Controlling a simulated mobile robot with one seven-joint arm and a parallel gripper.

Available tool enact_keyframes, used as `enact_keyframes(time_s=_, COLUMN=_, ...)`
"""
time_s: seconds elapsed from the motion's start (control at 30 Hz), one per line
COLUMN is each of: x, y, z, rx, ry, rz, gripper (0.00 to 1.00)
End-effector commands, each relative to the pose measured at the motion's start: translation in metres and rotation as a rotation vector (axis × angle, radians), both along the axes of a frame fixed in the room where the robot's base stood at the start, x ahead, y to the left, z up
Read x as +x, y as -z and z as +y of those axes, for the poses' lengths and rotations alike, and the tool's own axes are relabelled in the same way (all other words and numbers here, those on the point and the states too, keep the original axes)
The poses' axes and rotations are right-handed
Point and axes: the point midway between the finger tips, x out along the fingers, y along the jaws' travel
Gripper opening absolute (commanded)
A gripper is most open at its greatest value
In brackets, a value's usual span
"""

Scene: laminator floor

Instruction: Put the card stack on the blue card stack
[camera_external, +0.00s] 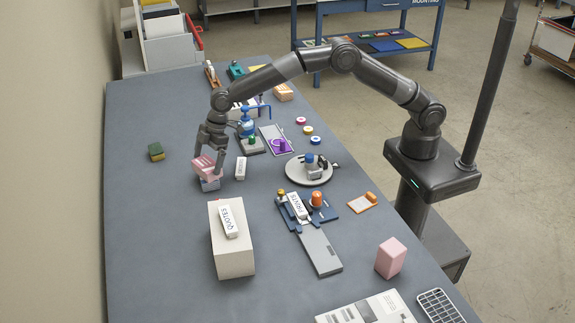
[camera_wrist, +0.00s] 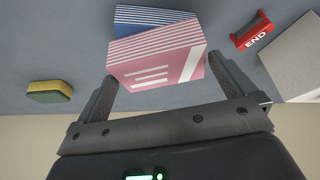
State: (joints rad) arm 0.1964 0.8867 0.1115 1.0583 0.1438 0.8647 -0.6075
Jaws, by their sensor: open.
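The pink striped card stack (camera_external: 203,167) sits on top of the blue striped card stack (camera_external: 211,185), at the left of the blue-grey table. In the wrist view the pink card stack (camera_wrist: 158,58) covers much of the blue card stack (camera_wrist: 140,20), whose striped edge shows beyond it. My gripper (camera_external: 208,163) is open, with one finger on each side of the pink stack. In the wrist view the fingers of my gripper (camera_wrist: 165,72) show dark gaps or slight clearance beside the stack; whether they touch it I cannot tell. The lower blue stack is partly hidden.
A green and yellow sponge (camera_external: 156,151) lies to the left. A small labelled block (camera_external: 240,168) stands close to the right. A cream box (camera_external: 232,255) bearing a "QUOTES" block is in front. A round plate (camera_external: 297,178) lies further right. The table's left front is clear.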

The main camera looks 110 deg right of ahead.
Motion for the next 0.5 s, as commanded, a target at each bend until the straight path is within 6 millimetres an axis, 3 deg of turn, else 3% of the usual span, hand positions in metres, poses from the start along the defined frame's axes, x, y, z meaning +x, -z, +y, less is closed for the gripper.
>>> enact_keyframes(time_s=0.3, x=-0.024, y=-0.065, z=-0.010, rx=-0.001, ry=0.001, rz=-0.003, gripper=1.00)
enact_keyframes(time_s=0.5, x=-0.033, y=-0.087, z=-0.013, rx=-0.001, ry=-0.001, rz=-0.001, gripper=1.00)
